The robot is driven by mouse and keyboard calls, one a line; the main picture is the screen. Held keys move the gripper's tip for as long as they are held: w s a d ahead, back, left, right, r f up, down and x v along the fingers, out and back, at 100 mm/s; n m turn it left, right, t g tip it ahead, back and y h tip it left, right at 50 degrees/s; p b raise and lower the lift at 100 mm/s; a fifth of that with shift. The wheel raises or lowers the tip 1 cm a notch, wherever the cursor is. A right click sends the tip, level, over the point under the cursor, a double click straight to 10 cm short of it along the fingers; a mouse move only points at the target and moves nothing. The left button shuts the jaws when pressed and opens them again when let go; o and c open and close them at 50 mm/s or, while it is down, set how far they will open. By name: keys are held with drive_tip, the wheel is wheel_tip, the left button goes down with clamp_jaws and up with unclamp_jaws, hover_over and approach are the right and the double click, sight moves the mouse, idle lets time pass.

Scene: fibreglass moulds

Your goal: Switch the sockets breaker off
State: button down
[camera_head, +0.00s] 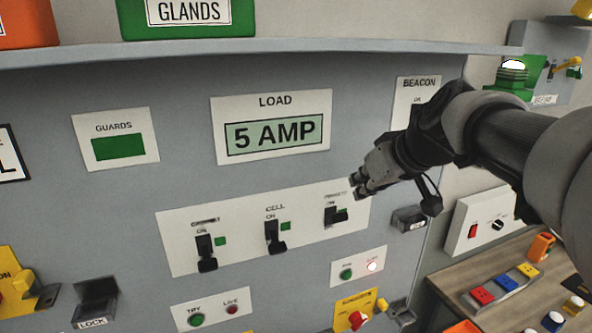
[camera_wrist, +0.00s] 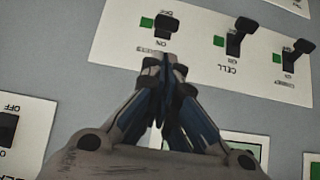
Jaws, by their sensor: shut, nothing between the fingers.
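A white panel (camera_head: 300,238) on the grey cabinet carries three black toggle breakers, each with a green square beside it. The right breaker (camera_head: 333,214) has a label too blurred to read surely; its lever sticks out, and I cannot tell its position. The middle breaker (camera_head: 273,234) is marked CELL, and the left breaker (camera_head: 205,250) has a blurred label. My gripper (camera_head: 359,187) is shut and empty, just above and right of the right breaker.
A LOAD display (camera_head: 272,135) reads 5 AMP above the breakers. A small panel (camera_head: 345,287) below has a green and a lit red lamp. Black LOCK hardware (camera_head: 95,300) juts out at lower left.

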sight(341, 213)
drive_tip(key=shift+s+a+r, duration=0.15)
drive_tip(key=x, duration=1)
drive_tip(key=shift+p, duration=0.3)
drive_tip(key=shift+f+b, duration=0.25)
drive_tip(key=shift+b, duration=0.5)
drive_tip(key=shift+s+f+b, duration=0.1)
drive_tip(key=shift+b, duration=0.4)
drive_tip(key=shift+t+b, duration=0.3)
drive_tip(key=shift+b, duration=0.05)
